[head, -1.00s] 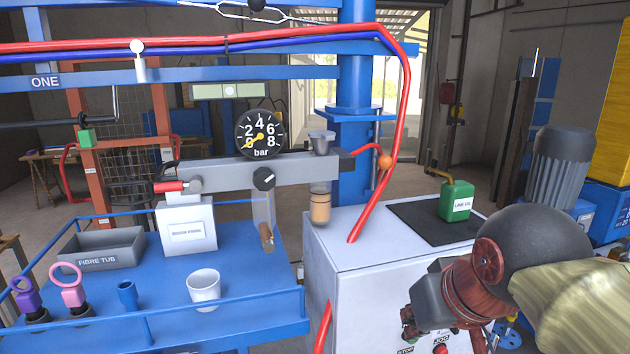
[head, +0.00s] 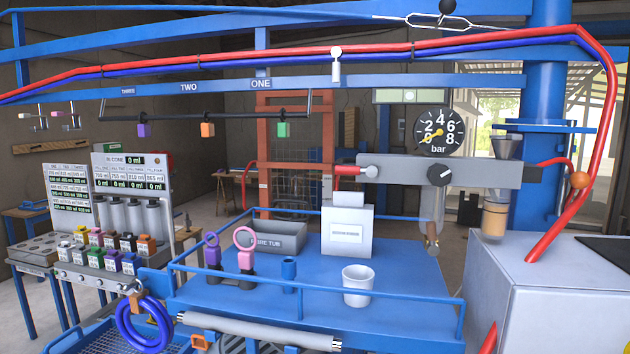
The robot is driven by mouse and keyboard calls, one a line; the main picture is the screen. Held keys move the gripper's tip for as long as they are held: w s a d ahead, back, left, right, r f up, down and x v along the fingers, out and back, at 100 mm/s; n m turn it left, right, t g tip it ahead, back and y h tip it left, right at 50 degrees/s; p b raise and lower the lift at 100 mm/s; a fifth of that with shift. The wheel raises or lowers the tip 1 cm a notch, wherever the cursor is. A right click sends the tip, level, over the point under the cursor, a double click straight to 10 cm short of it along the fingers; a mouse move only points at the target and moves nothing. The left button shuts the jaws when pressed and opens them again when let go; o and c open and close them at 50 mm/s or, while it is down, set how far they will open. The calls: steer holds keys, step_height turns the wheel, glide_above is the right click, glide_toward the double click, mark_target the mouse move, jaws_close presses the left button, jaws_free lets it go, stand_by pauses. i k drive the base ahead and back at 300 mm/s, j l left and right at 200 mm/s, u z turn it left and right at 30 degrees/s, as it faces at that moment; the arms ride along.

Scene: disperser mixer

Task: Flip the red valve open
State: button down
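The red valve handle (head: 348,170) is at the left end of a grey horizontal manifold bar (head: 400,171). The handle lies level and points left, with a round silver fitting (head: 371,172) at its right end. A pressure gauge (head: 439,132) marked bar stands on the bar, its yellow needle at the low end. A black knob (head: 440,175) is on the bar's front below the gauge. My gripper is not in view, so its state and its distance from the valve are hidden.
A blue railed table (head: 330,260) below the valve holds a white box (head: 347,231), a grey fibre tub (head: 276,238) and a white cup (head: 357,286). A pale cabinet (head: 520,300) stands at right. Red and blue hoses (head: 220,62) cross above. A bottle rack (head: 125,220) is at left.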

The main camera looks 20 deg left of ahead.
mark_target(371, 171)
steer(key=u, duration=0.95)
